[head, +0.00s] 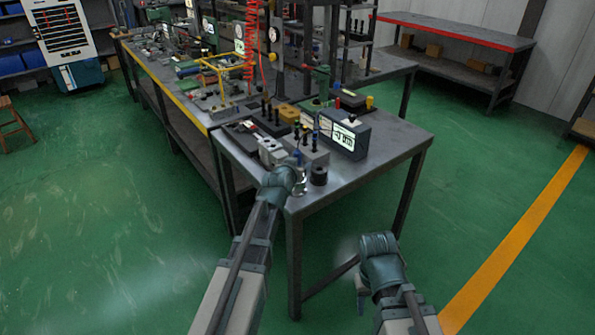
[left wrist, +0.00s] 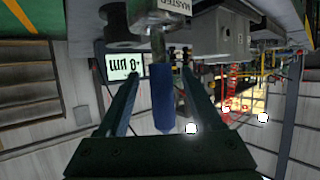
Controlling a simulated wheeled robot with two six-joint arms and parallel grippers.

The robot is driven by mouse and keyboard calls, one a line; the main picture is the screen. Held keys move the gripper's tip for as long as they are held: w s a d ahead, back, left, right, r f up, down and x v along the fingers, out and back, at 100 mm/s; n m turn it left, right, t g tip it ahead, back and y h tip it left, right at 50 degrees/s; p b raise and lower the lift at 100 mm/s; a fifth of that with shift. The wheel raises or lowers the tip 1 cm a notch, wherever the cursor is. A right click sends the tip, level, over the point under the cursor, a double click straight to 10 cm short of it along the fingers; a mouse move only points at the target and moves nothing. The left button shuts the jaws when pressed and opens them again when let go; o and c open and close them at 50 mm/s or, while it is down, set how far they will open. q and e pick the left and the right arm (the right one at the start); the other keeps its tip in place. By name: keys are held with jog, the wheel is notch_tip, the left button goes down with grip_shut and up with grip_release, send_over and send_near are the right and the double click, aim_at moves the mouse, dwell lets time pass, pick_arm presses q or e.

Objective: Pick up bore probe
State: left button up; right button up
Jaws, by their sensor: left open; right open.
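The bore probe (left wrist: 163,98) shows in the left wrist view as a blue handle with a greyish stem. Its handle lies between the two fingers of my left gripper (left wrist: 160,78), with visible gaps at the sides. My left gripper is open and also shows in the head view (head: 298,184), at the near corner of the workbench. In the head view I cannot clearly pick the probe out from the crowded bench. My right gripper (head: 361,284) is low, off the bench's right front side, and away from the probe. It is open and empty.
The workbench (head: 375,163) holds a gauge box with a lit display (head: 345,139), a dark ring (head: 319,176) and grey blocks with several dark pins. The green floor (head: 470,190) at right is clear.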

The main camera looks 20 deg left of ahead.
pick_arm(q)
jog(key=b+x, duration=0.1)
jog(key=x, duration=0.2)
jog(key=shift+w+a+f, duration=0.1)
jog(key=shift+w+f, duration=0.05)
grip_shut()
